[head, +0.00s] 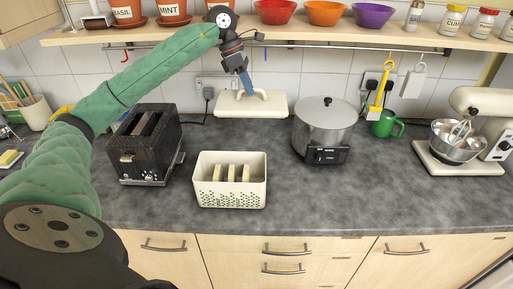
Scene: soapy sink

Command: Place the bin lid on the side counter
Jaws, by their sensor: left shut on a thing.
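The bin lid (226,104) is a flat cream slab with a raised handle. It is at the back of the counter near the tiled wall; I cannot tell whether it touches the counter. My left gripper (247,90) reaches over from the upper left and is shut on the lid's handle. The open cream bin (231,199) with green dots stands in front of the lid and holds several slices of bread. The dark grey counter (330,200) runs across the view. My right gripper is not in view.
A black toaster (146,150) stands left of the bin and a steel pot (325,128) stands right. A shelf (310,36) with pots and bowls hangs above. A green mug (384,125) and a stand mixer (461,150) are further right. The front right counter is clear.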

